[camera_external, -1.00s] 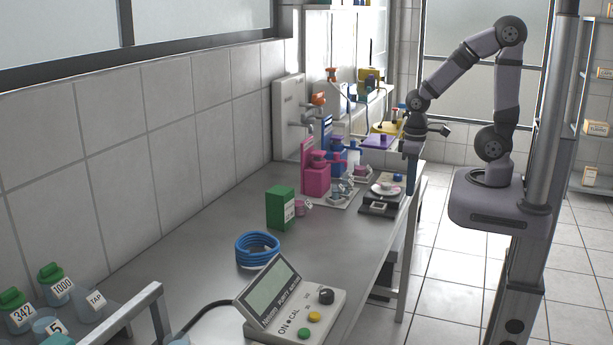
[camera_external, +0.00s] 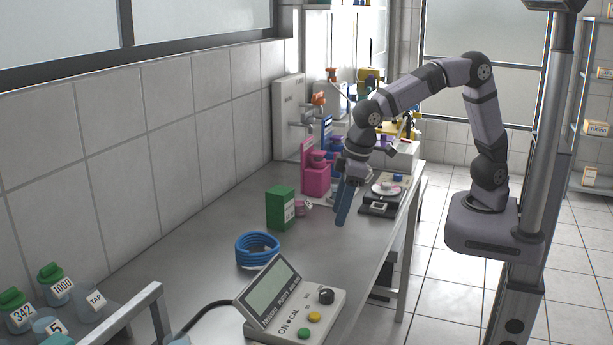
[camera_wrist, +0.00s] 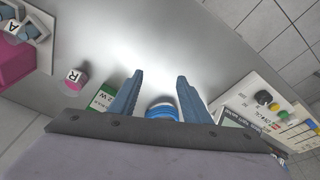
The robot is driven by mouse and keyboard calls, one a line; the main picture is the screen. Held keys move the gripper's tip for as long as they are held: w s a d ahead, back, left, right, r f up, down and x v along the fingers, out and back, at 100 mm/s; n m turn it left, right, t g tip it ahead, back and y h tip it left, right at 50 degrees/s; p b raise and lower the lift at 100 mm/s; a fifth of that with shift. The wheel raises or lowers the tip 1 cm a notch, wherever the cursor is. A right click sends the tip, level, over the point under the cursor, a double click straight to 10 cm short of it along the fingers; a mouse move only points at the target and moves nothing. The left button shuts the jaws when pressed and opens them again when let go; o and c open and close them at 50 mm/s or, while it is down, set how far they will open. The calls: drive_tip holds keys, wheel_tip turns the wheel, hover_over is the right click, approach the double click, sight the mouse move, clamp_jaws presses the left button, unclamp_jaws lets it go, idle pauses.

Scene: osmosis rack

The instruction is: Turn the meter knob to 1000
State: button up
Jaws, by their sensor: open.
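The meter is a pale box (camera_external: 333,306) with a tilted grey screen at the front of the bench. Its black knob (camera_external: 326,296) stands at the upper right of its face, above a yellow and a green button. The knob's setting is too small to read. In the wrist view the knob (camera_wrist: 263,97) shows at the right, on the meter (camera_wrist: 246,95). My gripper (camera_external: 341,221) points down over the bench, behind the meter and apart from it. In the wrist view its blue fingers (camera_wrist: 158,82) are spread with nothing held between them.
A blue hose coil (camera_external: 257,249) lies left of the meter's far side. A green box (camera_external: 280,208) and a pink dispenser (camera_external: 316,178) stand behind it. Labelled bottles (camera_external: 54,285) stand at the lower left near a metal rail (camera_external: 120,315). The bench between gripper and meter is clear.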

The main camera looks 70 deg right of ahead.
drive_tip(key=s+a+n+y+b, duration=0.1)
drive_tip(key=s+a+n+b, duration=0.15)
drive_tip(key=a, duration=0.95)
drive_tip(key=y+b, duration=0.1)
approach(328, 292)
drive_tip(key=f, duration=0.1)
drive_tip(key=shift+n+t, duration=0.25)
drive_tip(key=shift+t, duration=0.15)
drive_tip(key=shift+x, duration=3.65)
drive_tip(key=shift+s, duration=0.2)
drive_tip(key=c, duration=1)
drive_tip(key=shift+c, duration=0.2)
